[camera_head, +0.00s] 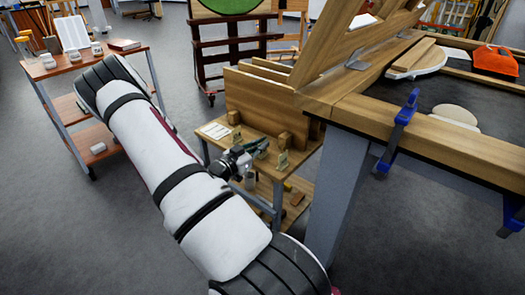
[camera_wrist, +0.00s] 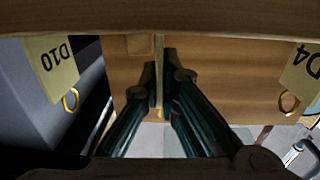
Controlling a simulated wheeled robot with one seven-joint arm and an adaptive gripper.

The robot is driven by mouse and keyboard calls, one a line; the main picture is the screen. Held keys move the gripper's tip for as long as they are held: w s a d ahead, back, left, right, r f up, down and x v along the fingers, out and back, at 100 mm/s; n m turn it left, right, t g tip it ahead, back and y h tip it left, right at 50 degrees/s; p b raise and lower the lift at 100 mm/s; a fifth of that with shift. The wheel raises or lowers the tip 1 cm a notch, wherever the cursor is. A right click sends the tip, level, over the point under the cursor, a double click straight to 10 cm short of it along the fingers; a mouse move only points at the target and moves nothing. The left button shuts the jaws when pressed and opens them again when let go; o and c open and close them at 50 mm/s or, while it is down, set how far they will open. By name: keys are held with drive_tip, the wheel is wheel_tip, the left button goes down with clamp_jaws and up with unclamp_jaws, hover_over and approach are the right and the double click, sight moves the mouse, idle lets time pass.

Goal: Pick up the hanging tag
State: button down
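In the wrist view, a thin tan strip (camera_wrist: 159,85) hangs below a wooden edge between the two dark green fingers of my gripper (camera_wrist: 160,75). It looks like a hanging tag seen edge-on; its face and any lettering are hidden. The fingertips are close together on either side of it and appear to pinch it. A tan tag marked D10 (camera_wrist: 52,66) with a gold ring hangs to the left, and one marked D4 (camera_wrist: 303,72) with a gold ring hangs to the right. In the head view, my gripper (camera_head: 258,147) is at the small wooden stand.
The small wooden stand (camera_head: 222,150) has a lower shelf with small items. A large workbench (camera_head: 440,137) with blue clamps (camera_head: 398,130) stands close on the right. A trolley (camera_head: 95,62) with cups stands at the left. Grey floor is open between.

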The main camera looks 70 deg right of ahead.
sight(261, 142)
drive_tip(key=shift+r, duration=0.1)
wheel_tip(261, 142, up, 10)
drive_tip(key=p, duration=0.3)
drive_tip(key=shift+w, duration=0.1)
